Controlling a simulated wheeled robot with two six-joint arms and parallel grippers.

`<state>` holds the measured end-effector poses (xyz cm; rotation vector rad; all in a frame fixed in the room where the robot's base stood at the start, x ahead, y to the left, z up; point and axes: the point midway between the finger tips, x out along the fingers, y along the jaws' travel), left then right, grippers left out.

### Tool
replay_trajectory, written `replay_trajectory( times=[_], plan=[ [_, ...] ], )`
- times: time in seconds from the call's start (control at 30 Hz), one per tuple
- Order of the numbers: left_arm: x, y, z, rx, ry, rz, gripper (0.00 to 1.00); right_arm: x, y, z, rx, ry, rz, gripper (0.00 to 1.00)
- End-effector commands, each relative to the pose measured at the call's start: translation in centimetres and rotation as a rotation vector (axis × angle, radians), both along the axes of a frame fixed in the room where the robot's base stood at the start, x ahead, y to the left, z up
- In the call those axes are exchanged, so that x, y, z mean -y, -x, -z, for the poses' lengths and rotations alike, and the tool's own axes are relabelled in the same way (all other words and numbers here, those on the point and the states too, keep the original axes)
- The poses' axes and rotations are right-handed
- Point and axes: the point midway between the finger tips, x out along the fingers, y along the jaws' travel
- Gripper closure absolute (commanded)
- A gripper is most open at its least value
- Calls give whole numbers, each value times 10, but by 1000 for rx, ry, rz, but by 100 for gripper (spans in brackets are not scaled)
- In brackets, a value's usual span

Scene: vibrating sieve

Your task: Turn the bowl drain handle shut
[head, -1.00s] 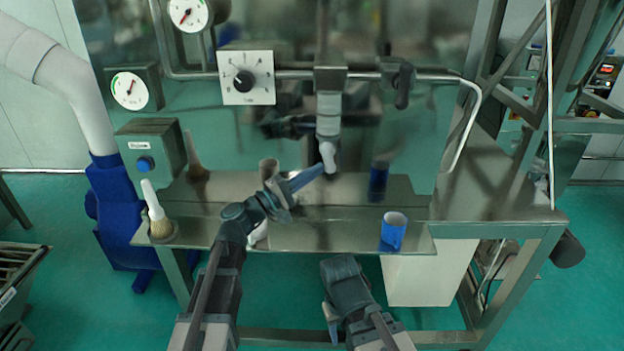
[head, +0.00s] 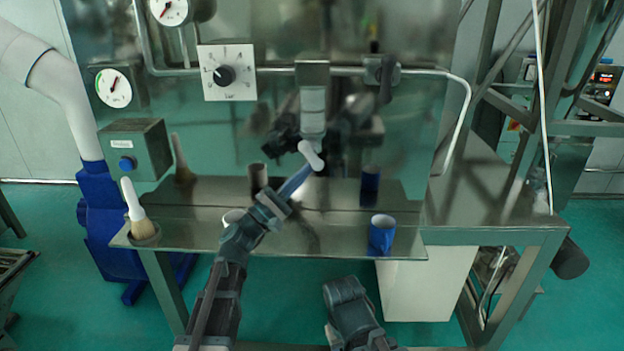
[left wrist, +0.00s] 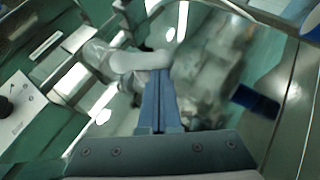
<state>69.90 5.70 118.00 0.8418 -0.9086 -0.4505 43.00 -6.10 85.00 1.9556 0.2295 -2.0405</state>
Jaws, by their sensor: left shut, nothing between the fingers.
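The bowl drain handle, a short white lever (head: 311,155), hangs from the grey valve body (head: 313,108) in the head view and slants down to the right. My left gripper (head: 299,180) is shut with nothing between its blue fingers. Its tips are at the lower left side of the lever. In the left wrist view the fingers (left wrist: 160,90) end against or just before a pale lever-like part (left wrist: 140,60); I cannot tell if they touch. My right gripper (head: 345,290) is low at the front, away from the handle; its jaw opening is not clear.
A steel shelf (head: 320,240) holds a blue cup (head: 382,235), a white cup (head: 234,216) near my left arm and a brush (head: 138,212). A dial panel (head: 227,72) and a dark lever (head: 384,80) are higher up. The shelf's middle is clear.

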Motion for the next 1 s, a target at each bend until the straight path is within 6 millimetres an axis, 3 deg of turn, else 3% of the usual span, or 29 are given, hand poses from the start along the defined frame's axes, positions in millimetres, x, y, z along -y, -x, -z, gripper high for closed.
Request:
replay_trajectory(
  times=[0.47,1.0],
  plan=[
    [2,0,3,1,15,0,100,0,0,5,0,0,0,50],
    [23,1,4,0,14,1,100,0,0,6,0,0,0,50]
  ],
)
